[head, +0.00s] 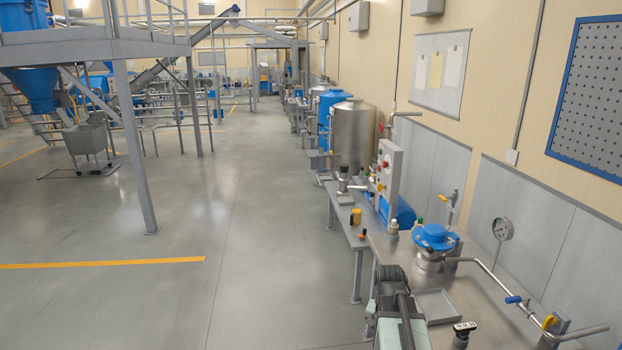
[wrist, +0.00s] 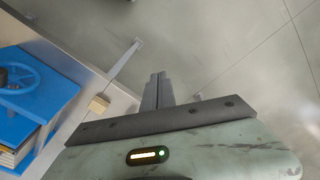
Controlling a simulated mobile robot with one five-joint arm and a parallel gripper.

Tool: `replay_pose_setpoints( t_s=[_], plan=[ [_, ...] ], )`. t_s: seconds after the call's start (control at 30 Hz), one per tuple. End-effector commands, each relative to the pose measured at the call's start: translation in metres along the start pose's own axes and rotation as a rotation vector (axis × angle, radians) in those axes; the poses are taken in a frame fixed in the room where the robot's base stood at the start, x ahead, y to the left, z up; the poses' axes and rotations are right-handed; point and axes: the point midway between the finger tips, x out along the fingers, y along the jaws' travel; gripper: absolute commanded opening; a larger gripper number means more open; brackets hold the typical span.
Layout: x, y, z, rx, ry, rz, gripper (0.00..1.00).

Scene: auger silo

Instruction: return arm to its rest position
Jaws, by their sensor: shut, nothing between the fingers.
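My arm reaches up from the bottom of the head view, and my gripper (head: 390,270) is beside the left edge of the metal bench (head: 490,322). In the wrist view my gripper (wrist: 158,78) has its two dark fingers together with nothing between them. They point out over the grey floor (wrist: 215,45). Part of my arm hides some of the bench's near left edge in the head view.
The wrist view shows a blue box with a handwheel (wrist: 28,82) at left. Open floor (head: 270,230) lies left.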

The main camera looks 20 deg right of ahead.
Motion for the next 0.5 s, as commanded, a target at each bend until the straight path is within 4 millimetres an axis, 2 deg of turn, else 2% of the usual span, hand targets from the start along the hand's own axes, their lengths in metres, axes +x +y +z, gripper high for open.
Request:
replay_pose_setpoints(
  t_s=[0.03, 0.1, 0.2, 0.3, 0.37, 0.4, 0.43, 0.5],
  plan=[
    [-0.004, -0.037, 0.021, -0.123, 0.001, -0.019, 0.00],
    [-0.008, -0.079, 0.046, -0.277, 0.002, -0.041, 0.00],
    [-0.014, -0.127, 0.082, -0.471, 0.004, -0.070, 0.00],
    [-0.019, -0.167, 0.119, -0.647, 0.006, -0.097, 0.00],
    [-0.022, -0.189, 0.142, -0.749, 0.008, -0.112, 0.00],
    [-0.017, -0.198, 0.154, -0.800, 0.007, -0.118, 0.00],
    [0.003, -0.193, 0.153, -0.786, -0.002, -0.112, 0.00],
    [0.023, -0.188, 0.158, -0.780, -0.019, -0.105, 0.00]
  ],
)
